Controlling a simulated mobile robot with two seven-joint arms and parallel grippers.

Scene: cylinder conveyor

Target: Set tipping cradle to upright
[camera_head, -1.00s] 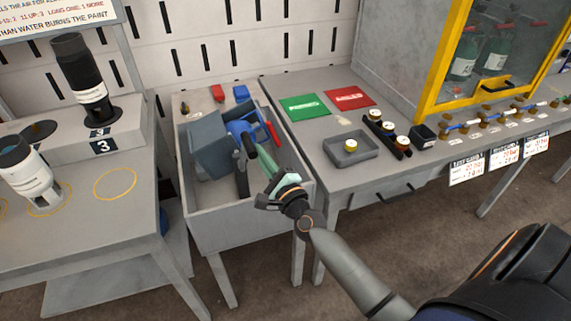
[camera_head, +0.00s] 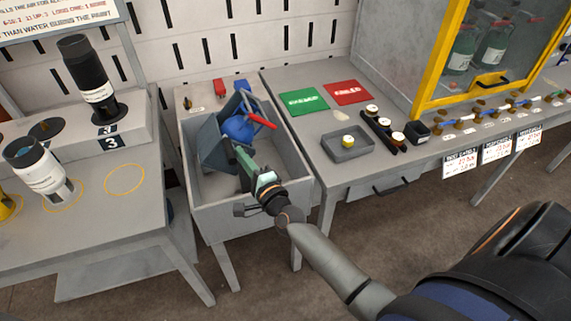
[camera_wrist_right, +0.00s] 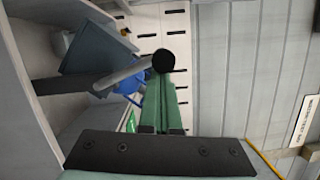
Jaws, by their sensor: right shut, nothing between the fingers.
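The tipping cradle (camera_head: 210,143), a blue-grey plate-sided frame, sits tilted inside the open grey trough (camera_head: 252,216). A blue rounded body (camera_head: 238,128) with a red bar (camera_head: 260,120) lies in it. My right gripper (camera_head: 239,156) reaches into the trough from the front, its green fingers shut and empty, close against the cradle's near side; contact is unclear. In the right wrist view the cradle (camera_wrist_right: 95,45) is at upper left, and a grey lever with a black round knob (camera_wrist_right: 163,60) is just beyond the fingertips (camera_wrist_right: 165,80). My left gripper is not in view.
The trough walls surround the cradle closely. On the left, a bench holds a white cylinder (camera_head: 42,170) and a black one (camera_head: 90,80).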

